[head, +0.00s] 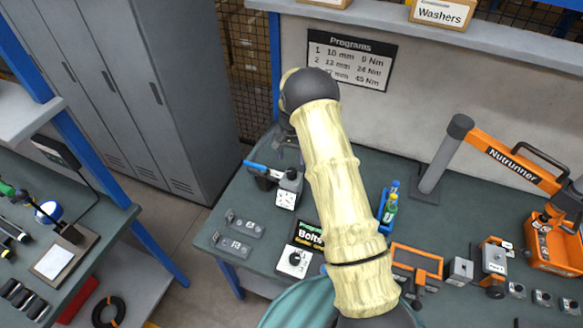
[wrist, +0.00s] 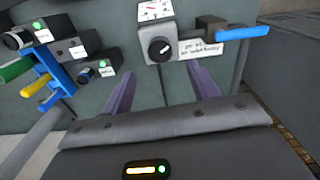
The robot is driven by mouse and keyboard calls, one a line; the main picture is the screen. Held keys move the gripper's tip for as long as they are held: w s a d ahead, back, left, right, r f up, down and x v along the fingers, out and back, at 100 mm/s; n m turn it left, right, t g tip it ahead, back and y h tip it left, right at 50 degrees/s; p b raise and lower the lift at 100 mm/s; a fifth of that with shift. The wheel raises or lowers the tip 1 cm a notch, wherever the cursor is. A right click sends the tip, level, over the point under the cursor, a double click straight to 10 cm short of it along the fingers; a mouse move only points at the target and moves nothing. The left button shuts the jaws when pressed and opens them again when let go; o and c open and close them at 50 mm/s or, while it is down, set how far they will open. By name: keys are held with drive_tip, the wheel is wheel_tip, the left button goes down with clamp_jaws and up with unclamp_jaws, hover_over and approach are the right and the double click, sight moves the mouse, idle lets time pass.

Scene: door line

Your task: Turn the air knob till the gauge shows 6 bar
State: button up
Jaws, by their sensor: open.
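The air knob (wrist: 160,50) is a round dark knob with a pale pointer mark, on the face of a grey box. The gauge (wrist: 155,10) sits just above it in the wrist view, partly cut off by the frame. In the head view the white gauge face (head: 286,198) shows on the bench, left of my arm. Its reading is too small to tell. My gripper (wrist: 162,72) is open and empty, its two purple-grey fingers apart below the knob in the wrist view and not touching it. In the head view my gripper (head: 286,150) is partly hidden behind my arm.
A blue lever (wrist: 243,32) sticks out right of the knob, beside a paper label (wrist: 200,48). Small switch boxes (wrist: 78,50) stand to the left.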

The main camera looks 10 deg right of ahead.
sight(291, 171)
wheel_tip(291, 171, down, 8)
drive_tip(key=p, duration=0.3)
drive_tip(key=shift+f, duration=0.2)
drive_tip(key=c, duration=1)
